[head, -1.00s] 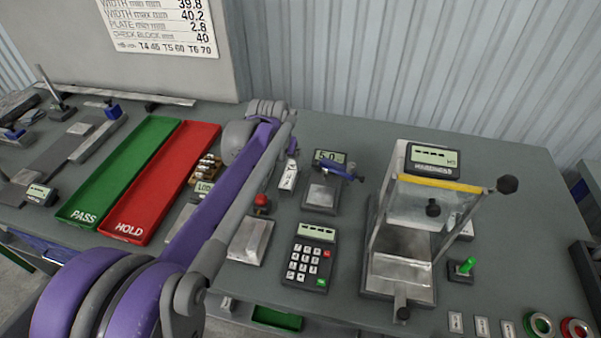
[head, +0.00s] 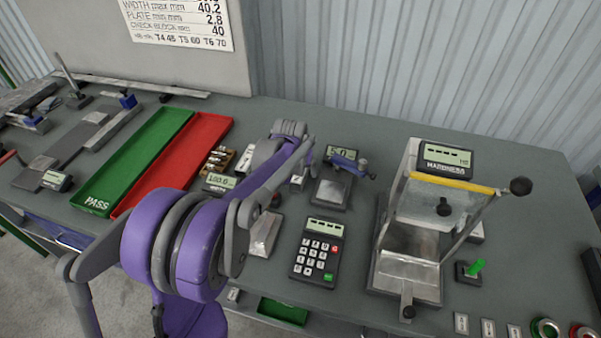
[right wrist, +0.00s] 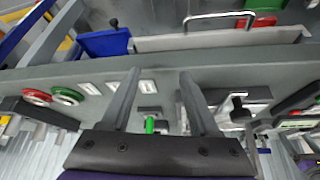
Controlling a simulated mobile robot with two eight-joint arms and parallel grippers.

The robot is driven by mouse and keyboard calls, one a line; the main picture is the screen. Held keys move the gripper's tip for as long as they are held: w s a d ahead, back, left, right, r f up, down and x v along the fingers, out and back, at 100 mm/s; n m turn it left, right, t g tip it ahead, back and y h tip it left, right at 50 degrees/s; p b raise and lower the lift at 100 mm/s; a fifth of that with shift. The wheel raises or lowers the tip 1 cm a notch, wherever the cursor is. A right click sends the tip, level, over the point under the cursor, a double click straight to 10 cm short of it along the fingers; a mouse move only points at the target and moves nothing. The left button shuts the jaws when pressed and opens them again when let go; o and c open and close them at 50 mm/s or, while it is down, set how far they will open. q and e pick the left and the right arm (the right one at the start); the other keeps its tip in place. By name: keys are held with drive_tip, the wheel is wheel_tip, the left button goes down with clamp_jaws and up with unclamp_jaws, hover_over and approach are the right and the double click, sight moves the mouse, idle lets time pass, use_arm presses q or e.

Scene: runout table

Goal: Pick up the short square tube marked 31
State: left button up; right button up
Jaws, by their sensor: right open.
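I cannot make out a short square tube marked 31; no such marking is readable in either view. My right gripper (right wrist: 160,72) shows in the right wrist view with its two grey fingers apart and nothing between them. It is above the table's front edge, near a green switch (right wrist: 150,124); I do not see it in the head view. A purple and grey arm, my left, crosses the head view from the lower left. Its gripper is not visible.
A green PASS tray (head: 147,155) and a red HOLD tray (head: 207,138) lie at left. A keypad (head: 317,250) and a hardness tester (head: 405,277) stand centre and right. Several metal pieces lie at far left.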

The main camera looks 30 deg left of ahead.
use_arm(q)
drive_tip(key=shift+c, duration=0.3)
clamp_jaws()
